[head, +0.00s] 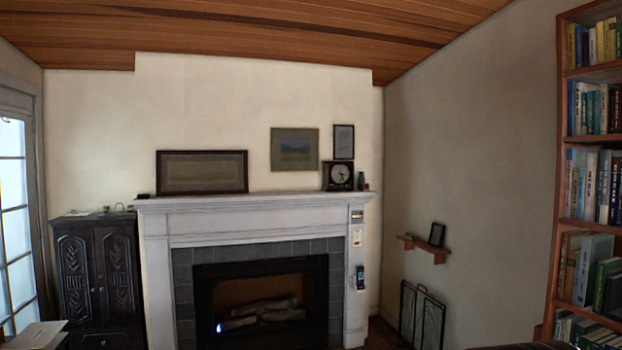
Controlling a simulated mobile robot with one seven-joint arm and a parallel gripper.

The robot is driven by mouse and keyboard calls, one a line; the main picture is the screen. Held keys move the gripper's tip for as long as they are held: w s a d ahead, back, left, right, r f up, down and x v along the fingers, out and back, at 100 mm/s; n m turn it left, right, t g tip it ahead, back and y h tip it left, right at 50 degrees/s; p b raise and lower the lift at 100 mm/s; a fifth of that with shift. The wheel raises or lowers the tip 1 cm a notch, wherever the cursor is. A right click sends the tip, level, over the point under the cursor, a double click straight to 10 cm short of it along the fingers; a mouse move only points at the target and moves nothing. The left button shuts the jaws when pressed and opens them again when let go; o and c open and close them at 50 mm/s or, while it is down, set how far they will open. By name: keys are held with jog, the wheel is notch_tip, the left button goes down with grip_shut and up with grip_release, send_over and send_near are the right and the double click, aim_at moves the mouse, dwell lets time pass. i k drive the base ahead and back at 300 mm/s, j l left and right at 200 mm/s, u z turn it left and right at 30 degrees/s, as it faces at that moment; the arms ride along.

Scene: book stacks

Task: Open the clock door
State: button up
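A small dark square clock (339,176) with a pale round face stands on the right part of the white mantel (250,201), across the room. It is too small in the head view to tell how its door sits or whether it is open. My gripper is not in view.
A white fireplace (156,270) with dark tile stands ahead. A dark carved cabinet (100,270) is at the left. A tall bookshelf (561,150) is at the right. A small wall shelf (425,248) and a folded black screen (422,316) are right of the fireplace.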

aim_at(352, 165)
jog(key=i+l+z, duration=0.25)
jog(key=i, duration=0.35)
jog(key=i+j+z, duration=0.1)
jog(key=i+z, duration=0.15)
jog(key=i, duration=2.9)
jog(key=i+u, duration=0.15)
jog(key=i, duration=0.35)
jog(key=i+l+u, duration=0.15)
jog(key=i, duration=0.35)
jog(key=i+l+u, duration=0.15)
jog(key=i, duration=0.35)
